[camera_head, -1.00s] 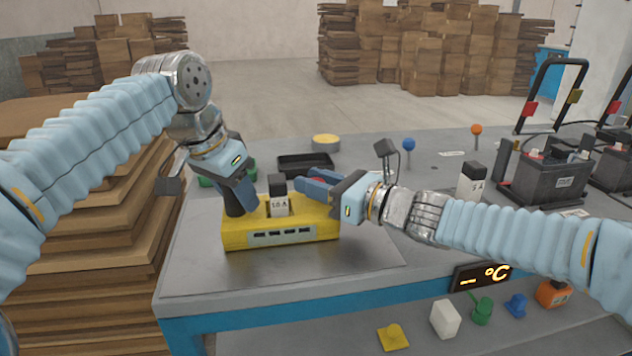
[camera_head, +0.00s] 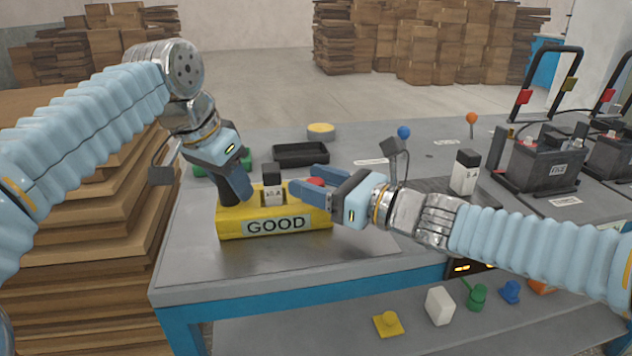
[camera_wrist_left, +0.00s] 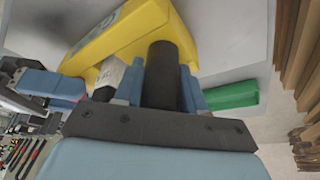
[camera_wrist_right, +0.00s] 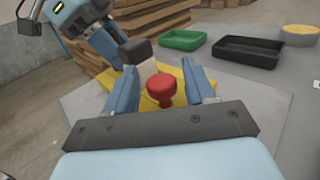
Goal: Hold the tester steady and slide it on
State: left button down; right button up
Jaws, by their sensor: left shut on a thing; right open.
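The yellow tester (camera_head: 223,228) stands on the near left part of the table, and its front display reads GOOD. A black post (camera_head: 229,193) rises from its left end. My left gripper (camera_head: 237,185) is shut on this post, which also shows between the fingers in the left wrist view (camera_wrist_left: 163,75). A white block with a black top (camera_head: 272,189) stands upright on the tester's middle. My right gripper (camera_head: 303,188) is open at the tester's right end. Its fingers are either side of a red knob (camera_wrist_right: 161,88), apart from it in the right wrist view.
A black tray (camera_head: 301,153), a green tray (camera_wrist_right: 182,39) and a yellow-topped round thing (camera_head: 321,131) lie behind the tester. Another black-topped white block (camera_head: 465,173) and batteries (camera_head: 545,162) stand at right. Bare table lies in front of the tester.

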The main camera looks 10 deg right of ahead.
jog(key=shift+d, duration=0.1)
jog(key=v, duration=1.2)
jog(key=shift+s, duration=0.1)
pick_arm(q)
jog(key=c, duration=0.6)
grip_release()
jog(key=shift+v, duration=6)
